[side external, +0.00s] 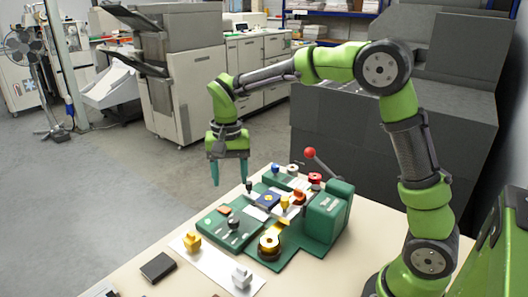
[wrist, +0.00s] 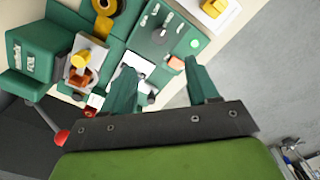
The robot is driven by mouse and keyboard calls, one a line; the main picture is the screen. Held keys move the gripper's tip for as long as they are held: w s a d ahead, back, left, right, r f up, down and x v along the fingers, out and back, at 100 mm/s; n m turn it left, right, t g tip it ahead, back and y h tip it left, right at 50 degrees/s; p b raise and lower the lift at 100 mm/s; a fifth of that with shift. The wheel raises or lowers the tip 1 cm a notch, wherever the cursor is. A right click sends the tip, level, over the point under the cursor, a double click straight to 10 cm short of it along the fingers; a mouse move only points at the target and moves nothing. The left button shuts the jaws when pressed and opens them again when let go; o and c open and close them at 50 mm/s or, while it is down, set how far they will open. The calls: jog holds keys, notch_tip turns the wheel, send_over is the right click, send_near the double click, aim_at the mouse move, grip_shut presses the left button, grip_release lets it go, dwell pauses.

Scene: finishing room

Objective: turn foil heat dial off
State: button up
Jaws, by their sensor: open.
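The green foil machine (side external: 325,215) stands on the table, with a flat panel (side external: 205,228) at its left. A round black dial (side external: 234,222) sits on that panel. A smaller black knob (side external: 249,185) stands behind it.
A gold foil roll (side external: 270,243) and a lever with a red ball (side external: 310,153) stand up from the machine. A yellow block (side external: 192,241), a grey block (side external: 242,276) and a black pad (side external: 158,267) lie in front.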

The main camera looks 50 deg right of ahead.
aim_at(233, 219)
notch_tip(233, 219, down, 13)
dwell(0.3)
jog(key=c, duration=1)
